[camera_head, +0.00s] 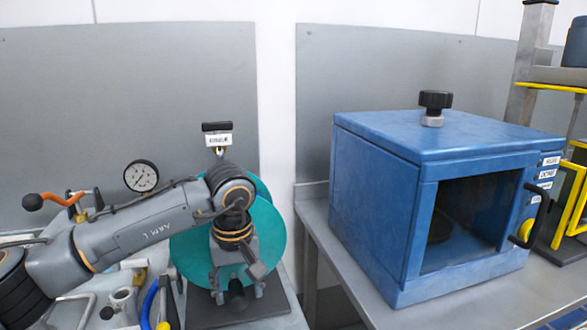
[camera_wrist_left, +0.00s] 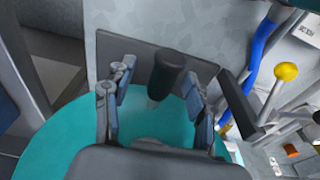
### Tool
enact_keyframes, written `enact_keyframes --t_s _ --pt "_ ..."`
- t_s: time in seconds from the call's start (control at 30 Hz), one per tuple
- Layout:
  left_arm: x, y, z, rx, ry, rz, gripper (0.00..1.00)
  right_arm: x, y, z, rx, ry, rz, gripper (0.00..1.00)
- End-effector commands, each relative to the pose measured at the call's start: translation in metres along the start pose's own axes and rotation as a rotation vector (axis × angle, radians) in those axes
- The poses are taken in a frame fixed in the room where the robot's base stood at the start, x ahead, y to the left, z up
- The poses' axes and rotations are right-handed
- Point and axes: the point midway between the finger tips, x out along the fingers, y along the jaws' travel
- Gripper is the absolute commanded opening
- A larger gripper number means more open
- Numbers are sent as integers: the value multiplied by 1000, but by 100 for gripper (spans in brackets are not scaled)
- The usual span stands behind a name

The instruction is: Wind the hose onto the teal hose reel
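The teal hose reel (camera_head: 270,240) stands on the left bench, partly hidden behind my left arm. Its teal disc also fills the lower part of the left wrist view (camera_wrist_left: 60,145). A dark cylindrical handle (camera_wrist_left: 168,75) stands out in front of the disc. My left gripper (camera_head: 240,278) is in front of the reel, pointing down. In the left wrist view its two fingers (camera_wrist_left: 158,88) are apart, one on each side of the handle, with gaps visible. A blue hose-like curve (camera_head: 150,302) shows left of the reel; I cannot tell whether it joins the reel. My right gripper is out of view.
A pressure gauge (camera_head: 141,176) and an orange lever (camera_head: 62,199) stand behind my left arm. A yellow ball knob (camera_wrist_left: 287,72) is right of the gripper in the wrist view. A blue cabinet (camera_head: 375,205) occupies the right bench. A gap separates the benches.

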Motion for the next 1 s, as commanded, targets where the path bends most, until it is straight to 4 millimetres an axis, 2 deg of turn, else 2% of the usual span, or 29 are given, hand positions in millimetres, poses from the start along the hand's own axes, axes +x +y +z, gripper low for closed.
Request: enact_keyframes --t_s 0.53,1.0 --pt "-4 -1 -1 -1 2 0 68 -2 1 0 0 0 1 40" --pt "-58 -1 -1 -1 2 0 68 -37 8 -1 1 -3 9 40"
